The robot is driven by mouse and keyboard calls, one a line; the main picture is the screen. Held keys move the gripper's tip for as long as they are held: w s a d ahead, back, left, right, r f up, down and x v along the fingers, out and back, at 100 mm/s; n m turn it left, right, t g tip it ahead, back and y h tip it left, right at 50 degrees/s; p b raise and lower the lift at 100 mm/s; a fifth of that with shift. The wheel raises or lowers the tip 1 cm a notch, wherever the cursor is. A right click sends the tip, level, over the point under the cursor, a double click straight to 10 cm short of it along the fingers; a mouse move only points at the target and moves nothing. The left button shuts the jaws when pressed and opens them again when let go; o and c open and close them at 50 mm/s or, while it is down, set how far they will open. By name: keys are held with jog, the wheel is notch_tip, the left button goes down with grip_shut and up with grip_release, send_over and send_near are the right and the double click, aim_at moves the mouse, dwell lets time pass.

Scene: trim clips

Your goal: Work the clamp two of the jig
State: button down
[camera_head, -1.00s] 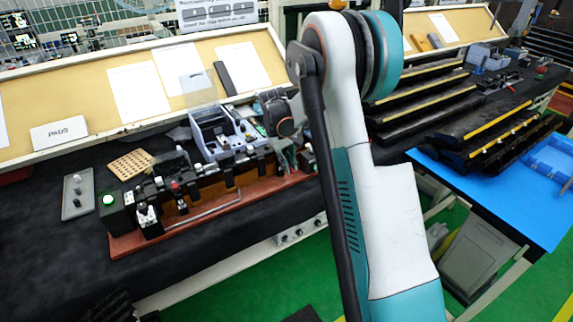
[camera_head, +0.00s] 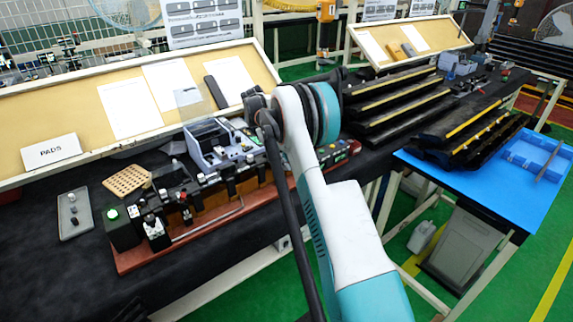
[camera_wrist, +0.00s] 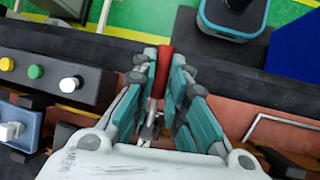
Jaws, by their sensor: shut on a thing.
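The jig is a long red-brown base (camera_head: 128,262) carrying a row of black clamps and blocks, on the dark bench. In the wrist view, my gripper (camera_wrist: 164,64) has its teal fingers closed around a red clamp handle (camera_wrist: 165,58), whose end shows between and just beyond the fingertips. Metal clamp parts (camera_wrist: 150,128) show between the fingers nearer the palm. In the head view, my arm covers the gripper and the clamp it holds. I cannot tell from the frames which clamp number this is.
A control box with green, yellow and white buttons (camera_wrist: 50,80) stands left of the fingers in the wrist view. A bent metal rod (camera_wrist: 275,118) lies to the right. A grey-blue bin (camera_head: 212,140), perforated tan board (camera_head: 126,181) and grey tray (camera_head: 75,214) are on the bench.

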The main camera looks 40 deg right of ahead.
jog(key=shift+r, duration=0.1)
dwell(0.3)
jog(key=c, duration=1.6)
grip_release()
jog(key=shift+v, duration=3.75)
